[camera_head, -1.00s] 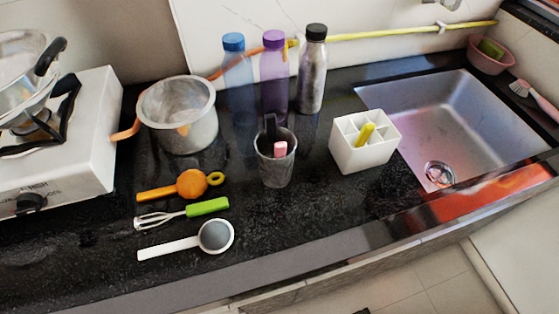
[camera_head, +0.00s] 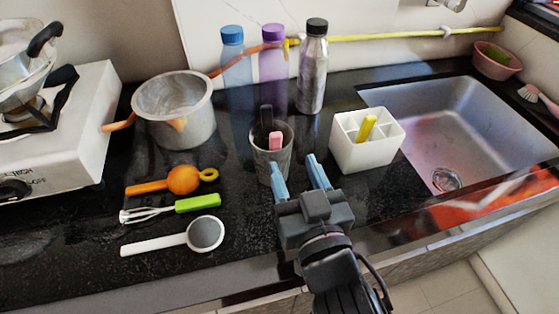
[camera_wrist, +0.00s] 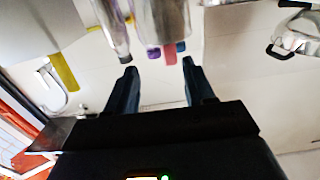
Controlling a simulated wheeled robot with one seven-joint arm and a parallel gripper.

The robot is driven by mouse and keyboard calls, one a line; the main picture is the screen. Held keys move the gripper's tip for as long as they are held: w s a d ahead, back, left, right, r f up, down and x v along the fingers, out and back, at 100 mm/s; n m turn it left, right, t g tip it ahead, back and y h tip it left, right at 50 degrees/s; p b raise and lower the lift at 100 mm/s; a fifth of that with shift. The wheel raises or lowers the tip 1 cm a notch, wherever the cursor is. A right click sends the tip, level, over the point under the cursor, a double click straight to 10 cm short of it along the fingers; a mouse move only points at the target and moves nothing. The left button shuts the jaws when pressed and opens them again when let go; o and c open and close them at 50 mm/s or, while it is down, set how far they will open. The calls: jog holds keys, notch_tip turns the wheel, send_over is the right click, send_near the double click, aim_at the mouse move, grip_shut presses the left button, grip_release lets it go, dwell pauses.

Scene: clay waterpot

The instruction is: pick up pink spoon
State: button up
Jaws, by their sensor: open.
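In the wrist view, which looks inverted, the pink spoon (camera_wrist: 170,54) sticks out of the cup (camera_wrist: 163,18) at the top. My gripper (camera_head: 293,162) is open and empty, just in front and to the right of the cup, with its blue fingers pointing toward the back. In the wrist view, the pink end lies between the lines of the two fingers of my gripper (camera_wrist: 159,66), apart from both.
A white divided holder (camera_head: 368,152) with a yellow item stands right of the cup. Several bottles (camera_head: 272,70) stand behind. A metal pot (camera_head: 174,112) and utensils, including a white-handled ladle (camera_head: 153,246), lie left. The sink (camera_head: 450,125) is at the right.

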aim_at(277, 142)
jog(key=shift+w+a+r, duration=0.35)
jog(key=shift+w+a, duration=0.05)
jog(key=shift+w, duration=0.2)
jog(key=shift+w+a+r, duration=0.3)
jog(key=shift+w+a, duration=0.1)
jog(key=shift+w, duration=0.15)
jog(key=x, duration=0.3)
jog(key=p+x, duration=0.1)
jog(key=x, duration=0.3)
jog(key=shift+w+a+f, duration=0.15)
jog(key=shift+f, duration=0.05)
grip_shut()
